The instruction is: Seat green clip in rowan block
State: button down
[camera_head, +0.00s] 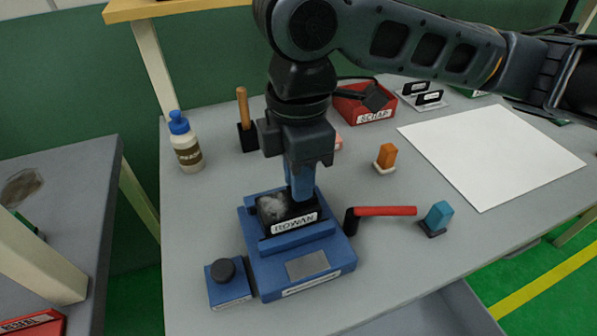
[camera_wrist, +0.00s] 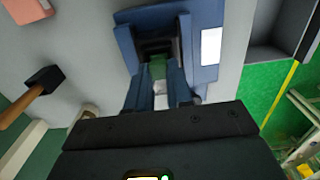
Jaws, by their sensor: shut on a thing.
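The rowan block (camera_head: 270,208) is a black block with a ROWAN label, sitting in a blue fixture (camera_head: 308,268) on the bench. A pale fluffy patch shows on its top left. In the wrist view the block (camera_wrist: 157,46) is a dark slotted shape beyond my fingers. My gripper (camera_head: 302,190) points down with its blue fingertips at the block's top right. In the wrist view my gripper (camera_wrist: 159,80) is shut on the green clip (camera_wrist: 158,67). The clip's far end is at the block; its seating depth is hidden. The clip is not visible in the head view.
A red-handled lever (camera_head: 385,211) sticks out right of the fixture. A teal piece (camera_head: 438,214) and an orange piece (camera_head: 386,155) stand on small bases to the right. A bottle (camera_head: 186,145), a mallet (camera_head: 243,108) and a red SCRAP bin (camera_head: 358,110) stand behind.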

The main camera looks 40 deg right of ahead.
jog(key=shift+f, duration=0.3)
jog(key=c, duration=1)
grip_release()
jog(key=shift+s, duration=0.1)
notch_tip(320, 180, up, 13)
jog(key=shift+f, duration=0.15)
